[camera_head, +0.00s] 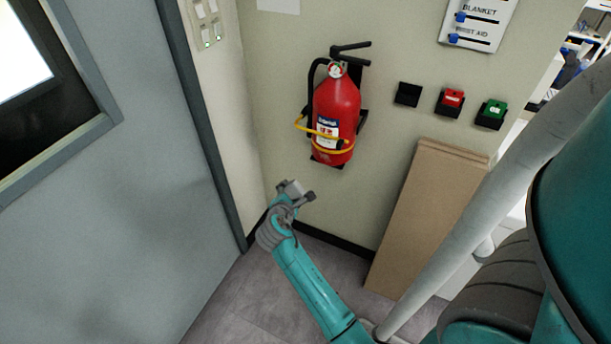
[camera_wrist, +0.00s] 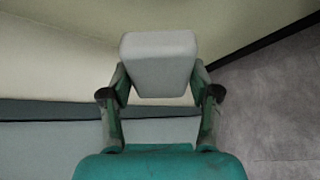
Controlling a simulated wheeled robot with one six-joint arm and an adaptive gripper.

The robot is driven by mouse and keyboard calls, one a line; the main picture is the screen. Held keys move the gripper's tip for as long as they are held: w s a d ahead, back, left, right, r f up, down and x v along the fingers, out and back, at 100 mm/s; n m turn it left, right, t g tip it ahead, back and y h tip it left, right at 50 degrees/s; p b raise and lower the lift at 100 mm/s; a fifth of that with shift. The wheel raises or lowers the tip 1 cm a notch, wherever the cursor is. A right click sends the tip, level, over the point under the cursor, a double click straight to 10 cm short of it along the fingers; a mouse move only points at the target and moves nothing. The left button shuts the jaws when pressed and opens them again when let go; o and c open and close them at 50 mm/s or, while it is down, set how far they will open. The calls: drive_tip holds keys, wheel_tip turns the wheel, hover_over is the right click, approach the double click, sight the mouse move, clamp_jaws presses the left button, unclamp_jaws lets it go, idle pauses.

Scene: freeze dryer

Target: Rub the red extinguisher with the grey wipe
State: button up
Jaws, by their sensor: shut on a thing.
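The red extinguisher (camera_head: 337,112) hangs upright on the wall in the head view, with a yellow band, a black hose and a black handle on top. My gripper (camera_head: 296,193) is below and to the left of it, apart from it. In the wrist view my gripper (camera_wrist: 160,88) is shut on the grey wipe (camera_wrist: 158,62), a pale block held between both fingertips. The wipe also shows small at the arm's end in the head view (camera_head: 291,187). The extinguisher is not in the wrist view.
A grey door (camera_head: 110,200) stands at the left. A brown board (camera_head: 425,220) leans on the wall at the right. Black, red (camera_head: 451,99) and green (camera_head: 492,112) wall boxes sit right of the extinguisher. The wall between gripper and extinguisher is clear.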

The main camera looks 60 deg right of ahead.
drive_tip(key=h, duration=0.2)
approach(318, 154)
wheel_tip(318, 154, down, 2)
drive_tip(key=w+a, duration=0.2)
drive_tip(key=shift+d, duration=2.95)
drive_tip(key=shift+w+d, duration=0.1)
drive_tip(key=shift+d, duration=0.95)
drive_tip(key=shift+s, duration=1.95)
drive_tip(key=shift+d, duration=0.15)
drive_tip(key=shift+t, duration=0.3)
drive_tip(key=shift+w, duration=2)
